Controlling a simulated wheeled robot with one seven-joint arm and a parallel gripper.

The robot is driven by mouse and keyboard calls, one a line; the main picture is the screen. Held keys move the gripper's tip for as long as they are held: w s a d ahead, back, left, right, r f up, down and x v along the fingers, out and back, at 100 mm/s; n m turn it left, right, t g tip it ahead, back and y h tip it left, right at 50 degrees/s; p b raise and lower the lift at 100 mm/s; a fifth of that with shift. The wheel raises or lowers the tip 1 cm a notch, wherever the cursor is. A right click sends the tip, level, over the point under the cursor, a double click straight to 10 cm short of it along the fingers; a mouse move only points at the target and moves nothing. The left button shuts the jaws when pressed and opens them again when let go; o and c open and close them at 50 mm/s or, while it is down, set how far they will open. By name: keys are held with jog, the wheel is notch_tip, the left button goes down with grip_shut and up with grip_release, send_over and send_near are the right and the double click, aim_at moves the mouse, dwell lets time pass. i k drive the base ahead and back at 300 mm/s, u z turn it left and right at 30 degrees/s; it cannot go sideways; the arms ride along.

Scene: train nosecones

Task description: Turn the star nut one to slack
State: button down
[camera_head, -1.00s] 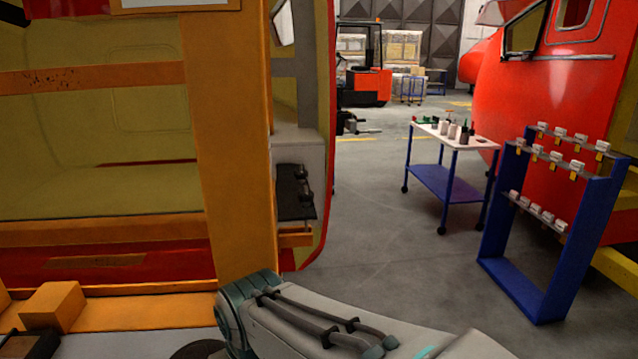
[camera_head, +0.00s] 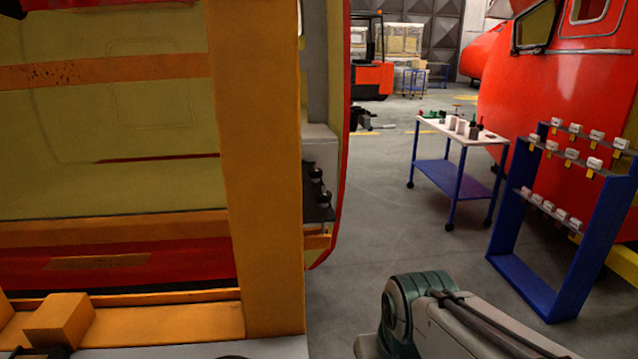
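I cannot make out a numbered star nut in this view. Dark knob-like parts (camera_head: 318,184) sit on a dark plate on the side of the nosecone, just right of the orange post; they are too small to tell whether they are star nuts. My arm shows at the bottom right of the middle, with its rounded joint in view. My gripper is outside the view, so its state is hidden.
An orange post (camera_head: 256,150) and frame stand close at left. A white-topped blue cart (camera_head: 455,130) and a blue rack (camera_head: 524,288) with small white tagged items stand at right, before a red nosecone (camera_head: 560,90). Grey floor (camera_head: 385,215) between is clear.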

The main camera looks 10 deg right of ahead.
aim_at(315, 174)
jog(key=z, duration=0.45)
jog(key=k, duration=1.15)
jog(key=z, duration=0.85)
jog(key=i, duration=1.9)
jog(key=u, duration=0.3)
jog(key=i, duration=1.7)
jog(key=u, duration=1.65)
jog(key=i, duration=0.85)
jog(key=u, duration=1)
jog(key=i, duration=0.25)
jog(key=u, duration=0.2)
